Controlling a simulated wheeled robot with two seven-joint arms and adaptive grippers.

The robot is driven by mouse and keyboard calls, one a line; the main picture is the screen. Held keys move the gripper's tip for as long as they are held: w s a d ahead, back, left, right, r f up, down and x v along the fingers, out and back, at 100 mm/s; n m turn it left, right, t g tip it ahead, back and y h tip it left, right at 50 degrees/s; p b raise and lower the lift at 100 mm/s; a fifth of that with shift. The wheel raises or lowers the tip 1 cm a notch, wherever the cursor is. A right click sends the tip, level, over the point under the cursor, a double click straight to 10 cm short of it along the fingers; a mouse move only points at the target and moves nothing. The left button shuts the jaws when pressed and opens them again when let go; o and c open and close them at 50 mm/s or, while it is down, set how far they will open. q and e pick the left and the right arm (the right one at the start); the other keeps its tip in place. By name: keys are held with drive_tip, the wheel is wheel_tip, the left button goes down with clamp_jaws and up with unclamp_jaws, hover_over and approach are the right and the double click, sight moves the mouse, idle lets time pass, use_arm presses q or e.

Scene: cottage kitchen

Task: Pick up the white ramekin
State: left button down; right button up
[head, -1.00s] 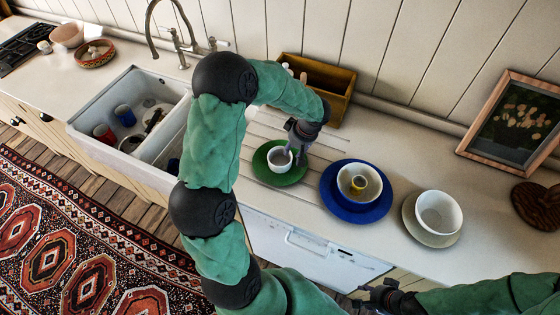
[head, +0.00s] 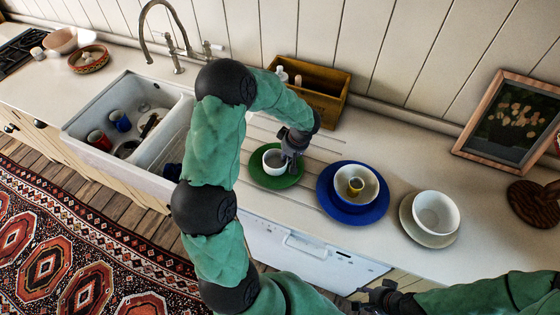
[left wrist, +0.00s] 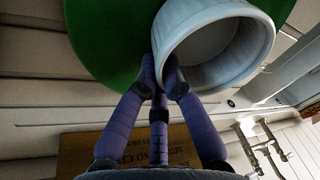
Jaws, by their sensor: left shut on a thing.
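The white ramekin (head: 270,162) is over the green plate (head: 258,176) on the counter; I cannot tell whether it touches the plate. My left gripper (head: 288,163) reaches down from above at its right side and is shut on its rim. In the left wrist view, the fingertips (left wrist: 164,80) pinch the wall of the ramekin (left wrist: 262,40), with the green plate (left wrist: 105,40) behind it. My right gripper (head: 372,300) is low at the bottom edge, partly cut off, and its jaws are not clear.
Right of the green plate, a blue plate (head: 330,208) bears a white bowl with a yellow cup (head: 355,187). Further right a white bowl (head: 436,212) sits on a beige plate (head: 412,228). A wooden box (head: 325,103) stands behind. The sink (head: 105,98) with mugs is left.

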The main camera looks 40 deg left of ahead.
use_arm(q)
drive_tip(key=shift+r, duration=0.1)
drive_tip(key=shift+r, duration=0.5)
wheel_tip(320, 180, up, 2)
drive_tip(key=shift+w+r, duration=0.1)
drive_tip(key=s+r, duration=0.9)
drive_tip(key=s, duration=0.5)
drive_tip(key=shift+a+r+p, duration=0.3)
drive_tip(key=shift+a+p, duration=0.05)
drive_tip(key=shift+a, duration=0.05)
drive_tip(key=shift+s, duration=0.1)
